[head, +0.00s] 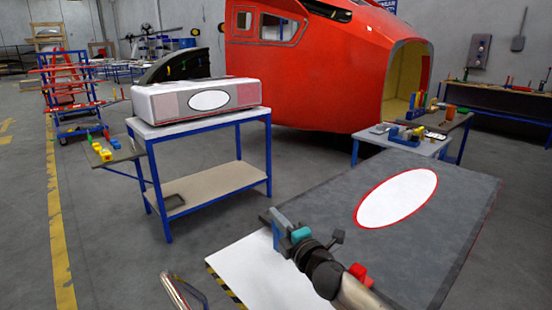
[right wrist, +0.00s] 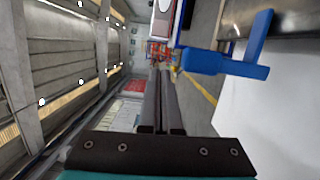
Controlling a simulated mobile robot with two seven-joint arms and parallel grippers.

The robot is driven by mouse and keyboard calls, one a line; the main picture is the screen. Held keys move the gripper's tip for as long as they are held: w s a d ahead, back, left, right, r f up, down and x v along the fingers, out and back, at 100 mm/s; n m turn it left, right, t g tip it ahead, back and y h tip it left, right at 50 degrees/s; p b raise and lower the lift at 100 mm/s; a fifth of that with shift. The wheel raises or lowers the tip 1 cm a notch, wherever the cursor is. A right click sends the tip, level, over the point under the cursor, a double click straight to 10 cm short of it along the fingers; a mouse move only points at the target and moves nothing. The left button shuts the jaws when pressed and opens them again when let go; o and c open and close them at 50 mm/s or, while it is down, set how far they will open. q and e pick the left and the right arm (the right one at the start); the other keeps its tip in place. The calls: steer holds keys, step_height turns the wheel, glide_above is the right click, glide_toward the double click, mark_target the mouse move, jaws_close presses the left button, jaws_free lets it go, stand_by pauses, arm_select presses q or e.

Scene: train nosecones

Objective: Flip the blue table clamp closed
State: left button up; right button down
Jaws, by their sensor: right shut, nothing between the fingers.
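The blue table clamp (right wrist: 222,62) shows in the right wrist view at the upper right, beside the fingers and apart from them in the picture. In the head view a narrow blue piece (head: 276,236), probably the clamp, stands at the near left edge of the dark grey table, partly hidden by my right gripper. My right gripper (right wrist: 160,90) has its two dark fingers together with nothing between them. In the head view its teal part (head: 301,235) is over the table's near left corner. I cannot tell whether finger and clamp touch.
The grey table (head: 455,215) carries a panel with a white oval (head: 396,198). A white board (head: 265,280) lies below its left edge. A blue-framed trolley (head: 205,190) with a box (head: 165,103) stands at the left. The floor between them is clear.

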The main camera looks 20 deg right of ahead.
step_height(320, 180, up, 15)
steer(key=p, duration=0.4)
steer(key=shift+p, duration=0.4)
